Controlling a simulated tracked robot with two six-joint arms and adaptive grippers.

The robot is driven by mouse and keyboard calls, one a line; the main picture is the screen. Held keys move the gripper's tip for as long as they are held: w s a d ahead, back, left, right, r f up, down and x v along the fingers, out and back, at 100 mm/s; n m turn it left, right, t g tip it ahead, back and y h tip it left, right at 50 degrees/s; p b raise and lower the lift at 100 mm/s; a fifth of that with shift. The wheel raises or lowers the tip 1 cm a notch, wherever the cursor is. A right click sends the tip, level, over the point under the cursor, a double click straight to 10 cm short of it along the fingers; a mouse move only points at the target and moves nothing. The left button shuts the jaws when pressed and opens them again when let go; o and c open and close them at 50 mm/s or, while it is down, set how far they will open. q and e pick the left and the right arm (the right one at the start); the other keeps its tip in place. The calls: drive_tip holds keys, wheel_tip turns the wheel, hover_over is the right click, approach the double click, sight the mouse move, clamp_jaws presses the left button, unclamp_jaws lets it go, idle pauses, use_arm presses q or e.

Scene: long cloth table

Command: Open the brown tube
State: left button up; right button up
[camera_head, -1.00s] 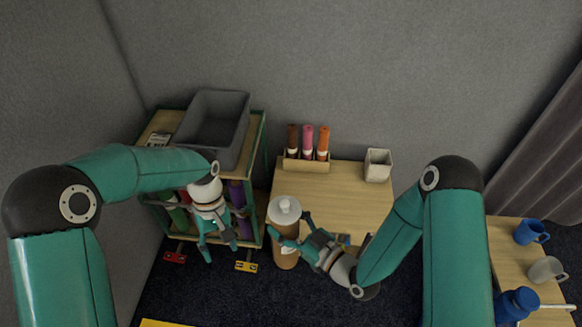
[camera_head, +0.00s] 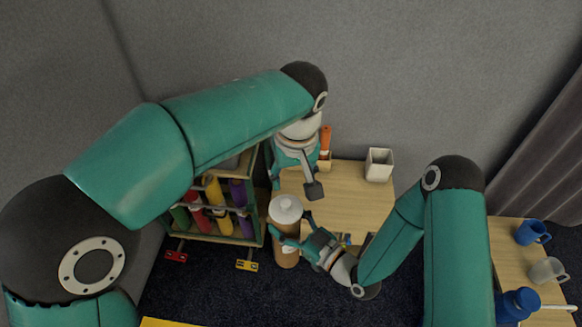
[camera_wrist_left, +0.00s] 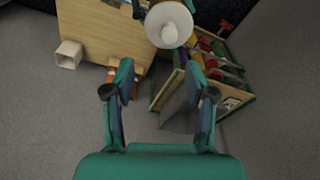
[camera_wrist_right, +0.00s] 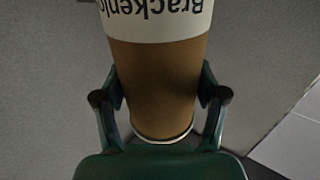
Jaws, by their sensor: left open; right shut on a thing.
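The brown tube (camera_head: 286,250) stands upright with a white knobbed lid (camera_head: 285,208) on top. My right gripper (camera_head: 279,241) is shut around its body; in the right wrist view the brown tube (camera_wrist_right: 155,85) fills the space between the fingers and shows a white label with dark lettering. My left gripper (camera_head: 295,188) is above and behind the lid in the head view, open and empty. In the left wrist view the lid (camera_wrist_left: 168,25) lies beyond the open fingers of my left gripper (camera_wrist_left: 160,92), apart from them.
A wooden table (camera_head: 345,200) holds a white square cup (camera_head: 379,164) and an orange tube (camera_head: 325,140), partly hidden by my left arm. A green-framed rack (camera_head: 240,225) with coloured rolls stands at left.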

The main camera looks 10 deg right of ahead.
sight(293, 203)
use_arm(q)
drive_tip(key=f, duration=0.3)
drive_tip(key=w+f, duration=0.1)
drive_tip(key=f, duration=0.5)
drive_tip(key=shift+w+a, duration=0.1)
drive_tip(key=shift+w, duration=0.05)
drive_tip(key=c, duration=1)
clamp_jaws()
drive_tip(key=shift+d, duration=0.2)
drive_tip(key=shift+r, duration=0.1)
drive_tip(key=shift+d, duration=0.2)
drive_tip(key=shift+a+r, duration=0.1)
drive_tip(key=shift+r, duration=0.15)
